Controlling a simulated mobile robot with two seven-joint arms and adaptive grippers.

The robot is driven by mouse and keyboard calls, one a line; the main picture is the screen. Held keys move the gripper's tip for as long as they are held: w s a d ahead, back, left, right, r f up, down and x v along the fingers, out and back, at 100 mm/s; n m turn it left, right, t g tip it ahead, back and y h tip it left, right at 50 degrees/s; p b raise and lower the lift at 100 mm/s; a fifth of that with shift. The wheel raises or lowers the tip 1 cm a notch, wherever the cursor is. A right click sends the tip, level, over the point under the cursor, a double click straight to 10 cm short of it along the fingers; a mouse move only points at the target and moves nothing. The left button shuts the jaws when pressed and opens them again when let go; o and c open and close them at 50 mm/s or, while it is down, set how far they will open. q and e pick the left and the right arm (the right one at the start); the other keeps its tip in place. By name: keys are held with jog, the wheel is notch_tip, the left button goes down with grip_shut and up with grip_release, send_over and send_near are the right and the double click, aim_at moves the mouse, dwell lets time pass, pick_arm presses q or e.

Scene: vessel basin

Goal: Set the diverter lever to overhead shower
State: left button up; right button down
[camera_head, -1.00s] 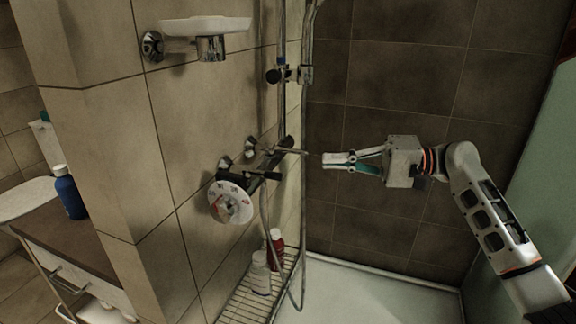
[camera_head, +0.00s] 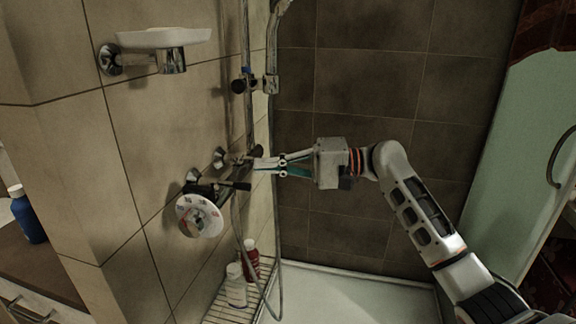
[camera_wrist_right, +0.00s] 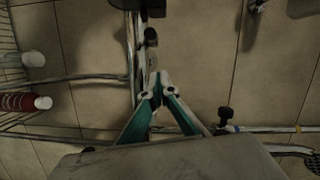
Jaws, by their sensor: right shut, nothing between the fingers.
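The shower mixer is on the tiled wall in the head view, with a round white dial (camera_head: 200,215) marked with coloured labels at its near end. A dark bar-like handle (camera_head: 232,185) sticks out to the right just above the dial. I cannot tell for sure which part is the diverter lever. My right gripper (camera_head: 257,163) reaches in from the right, its fingertips together at the far end of the mixer, overlapping it in the picture. Whether they touch it is unclear. In the right wrist view the fingertips (camera_wrist_right: 157,90) are closed with nothing between them, close to the mixer's pipework. My left gripper is not in view.
A riser pipe and hose (camera_head: 273,130) run close to my right fingers. A soap dish (camera_head: 165,38) is on the wall above. A wire shelf holds a white bottle (camera_head: 236,287) and a red bottle (camera_head: 251,258). The shower tray (camera_head: 340,295) below is clear.

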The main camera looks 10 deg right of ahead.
aim_at(229, 186)
jog(key=s+a, duration=0.1)
jog(key=s+a+f, duration=0.1)
jog(key=s+a, duration=0.1)
jog(key=shift+s+a, duration=0.15)
dwell(0.4)
jog(key=shift+r+p, duration=0.1)
jog(key=shift+p, duration=0.2)
